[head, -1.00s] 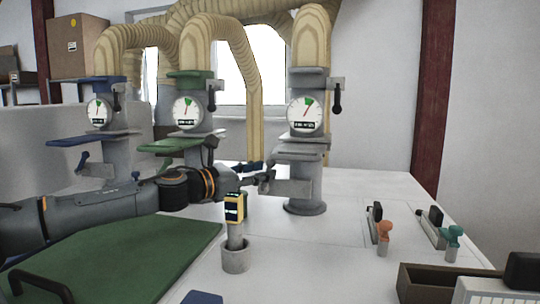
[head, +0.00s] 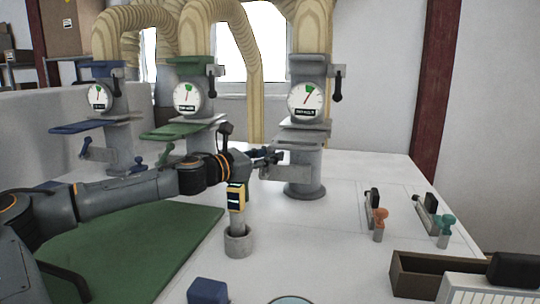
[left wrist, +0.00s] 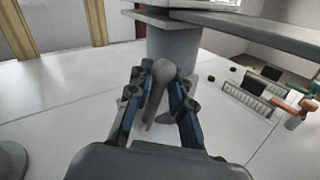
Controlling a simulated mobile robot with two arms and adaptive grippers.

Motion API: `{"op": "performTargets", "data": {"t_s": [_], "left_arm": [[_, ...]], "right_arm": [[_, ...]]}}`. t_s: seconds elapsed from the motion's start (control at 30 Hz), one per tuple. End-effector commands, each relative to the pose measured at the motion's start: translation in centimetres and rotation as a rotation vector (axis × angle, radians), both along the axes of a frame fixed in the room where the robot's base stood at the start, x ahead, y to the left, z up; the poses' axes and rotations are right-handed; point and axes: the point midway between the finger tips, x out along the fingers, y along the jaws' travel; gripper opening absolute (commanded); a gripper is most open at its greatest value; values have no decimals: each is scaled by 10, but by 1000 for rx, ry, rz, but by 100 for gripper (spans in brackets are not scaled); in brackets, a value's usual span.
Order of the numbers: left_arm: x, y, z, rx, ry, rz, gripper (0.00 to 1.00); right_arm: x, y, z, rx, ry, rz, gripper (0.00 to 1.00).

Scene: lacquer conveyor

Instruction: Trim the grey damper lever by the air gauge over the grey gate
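The grey column holds a round white air gauge (head: 306,101) with a red needle pointing up and right near the green sector; its digits are too small to read. Below it, the flat grey gate (head: 304,136) sticks out. My left gripper (head: 272,157) is low beside the column, under the gate. In the left wrist view, the grey damper lever (left wrist: 162,72) has a rounded top and stands between the fingertips of my left gripper (left wrist: 160,88). The fingers are drawn in close on both its sides and look shut on it. My right gripper is out of view.
Blue (head: 96,129) and green (head: 185,130) gates stand on similar columns to the left. Orange-handled (head: 380,216) and teal-handled (head: 445,224) clamps and a brown tray (head: 402,276) lie right.

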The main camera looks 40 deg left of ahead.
Motion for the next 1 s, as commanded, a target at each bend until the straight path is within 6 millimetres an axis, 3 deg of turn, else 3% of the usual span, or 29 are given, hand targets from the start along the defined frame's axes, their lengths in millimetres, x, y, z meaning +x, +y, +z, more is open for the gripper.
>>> {"op": "performTargets", "data": {"t_s": [0.17,0.4,0.7,0.73,0.8,1.0], "left_arm": [[0,1,1,4,2,3,0],[-2,4,1,83,46,5,0],[-2,4,0,91,46,3,0],[-2,4,0,91,46,3,19],[-2,4,0,91,46,3,33],[-2,4,-1,91,48,2,36]], "right_arm": [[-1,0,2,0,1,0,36],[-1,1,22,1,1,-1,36],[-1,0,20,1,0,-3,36],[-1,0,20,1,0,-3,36],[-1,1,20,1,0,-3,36],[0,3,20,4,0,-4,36]]}}
